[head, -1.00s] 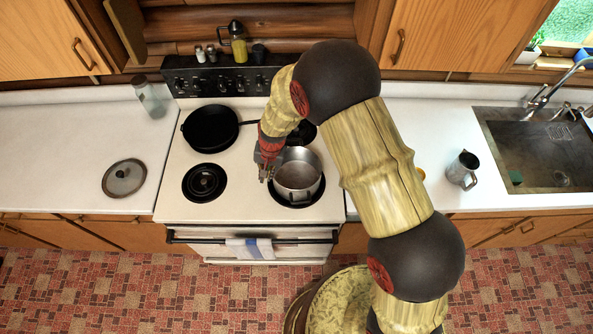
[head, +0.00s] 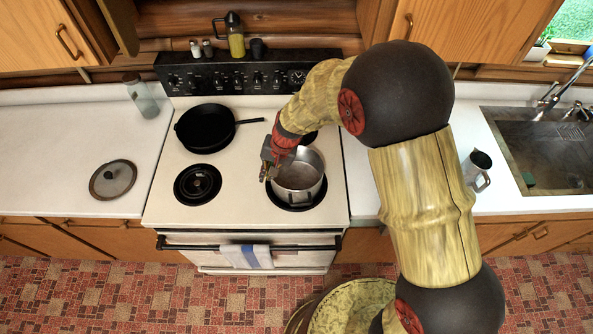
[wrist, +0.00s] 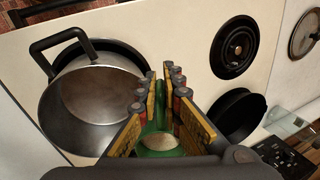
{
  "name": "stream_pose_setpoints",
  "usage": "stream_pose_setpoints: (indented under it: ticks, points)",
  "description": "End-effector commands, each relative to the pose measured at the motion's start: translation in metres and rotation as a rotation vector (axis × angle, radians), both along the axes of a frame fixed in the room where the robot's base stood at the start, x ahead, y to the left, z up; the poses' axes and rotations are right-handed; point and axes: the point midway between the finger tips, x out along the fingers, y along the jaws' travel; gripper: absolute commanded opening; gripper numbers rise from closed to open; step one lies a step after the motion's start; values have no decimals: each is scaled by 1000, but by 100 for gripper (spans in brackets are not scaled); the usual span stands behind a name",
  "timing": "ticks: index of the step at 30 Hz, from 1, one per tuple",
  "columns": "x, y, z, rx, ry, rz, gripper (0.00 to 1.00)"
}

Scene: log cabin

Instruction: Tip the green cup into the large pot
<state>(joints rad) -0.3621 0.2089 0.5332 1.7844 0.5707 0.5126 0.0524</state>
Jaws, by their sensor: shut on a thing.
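The large pot (head: 297,196) is a steel pot on the front right burner of the stove. In the wrist view the pot (wrist: 62,110) fills the left side, its open mouth showing a bare grey inside. My gripper (head: 268,170) is above the pot's left rim in the head view. In the wrist view my gripper (wrist: 163,82) is shut on the green cup (wrist: 165,128), which sits between the fingers, to the right of the pot's mouth. Pale, grainy contents show in the cup. The cup is hidden in the head view.
A black frying pan (head: 205,128) is on the back left burner, its handle pointing right. The front left burner (head: 197,184) is empty. A pot lid (head: 113,179) lies on the left counter. A metal pitcher (head: 477,169) stands near the sink (head: 545,150).

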Motion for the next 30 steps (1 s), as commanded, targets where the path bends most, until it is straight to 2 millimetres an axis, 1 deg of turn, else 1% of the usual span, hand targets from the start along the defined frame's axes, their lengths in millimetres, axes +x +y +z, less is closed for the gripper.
stream_pose_setpoints:
  ticks: [1, 15, 30]
  points:
    - [1, -1, -2, 9, -4, -3, 0]
    - [0, -7, 1, 90, -21, -3, 0]
    - [-2, -15, -4, 175, -40, -2, 0]
